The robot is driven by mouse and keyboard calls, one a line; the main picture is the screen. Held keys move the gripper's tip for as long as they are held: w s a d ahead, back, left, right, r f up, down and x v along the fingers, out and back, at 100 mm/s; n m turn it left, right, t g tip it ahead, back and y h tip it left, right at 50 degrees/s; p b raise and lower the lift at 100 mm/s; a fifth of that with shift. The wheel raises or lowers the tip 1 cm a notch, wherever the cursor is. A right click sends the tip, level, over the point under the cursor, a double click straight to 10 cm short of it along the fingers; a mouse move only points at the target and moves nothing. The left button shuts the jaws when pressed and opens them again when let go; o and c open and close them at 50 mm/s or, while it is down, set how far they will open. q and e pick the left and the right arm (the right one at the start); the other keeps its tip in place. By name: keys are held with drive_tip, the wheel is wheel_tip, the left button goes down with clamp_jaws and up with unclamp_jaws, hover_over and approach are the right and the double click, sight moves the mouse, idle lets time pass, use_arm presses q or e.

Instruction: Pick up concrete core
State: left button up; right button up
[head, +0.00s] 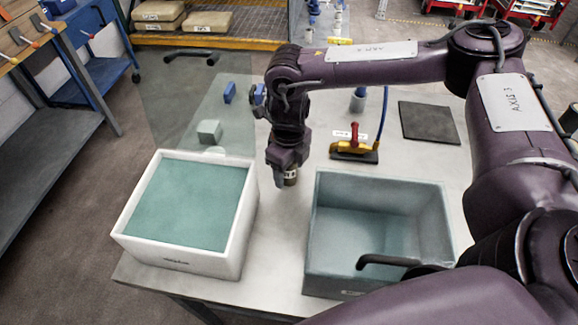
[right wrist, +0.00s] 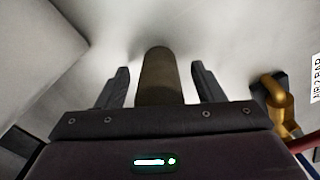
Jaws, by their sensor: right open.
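The concrete core (right wrist: 160,78) is a grey-brown cylinder. In the right wrist view it lies between the two fingers of my right gripper (right wrist: 160,88), with a gap visible on each side. The fingers are open and do not appear to touch it. In the head view my right gripper (head: 287,168) points down at the table between the two bins, and the lower end of the core (head: 290,179) shows just under it. The gripper hides the rest of the core there. My left gripper is not in view.
A white bin (head: 247,215) with a teal inside stands left of the gripper, and an empty grey-blue bin (head: 312,235) stands right. A yellow tool with a red lever (head: 355,147) sits behind.

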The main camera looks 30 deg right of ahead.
drive_tip(key=shift+f, duration=0.25)
drive_tip(key=c, duration=1.1)
drive_tip(key=shift+c, duration=0.5)
drive_tip(key=shift+r, duration=0.15)
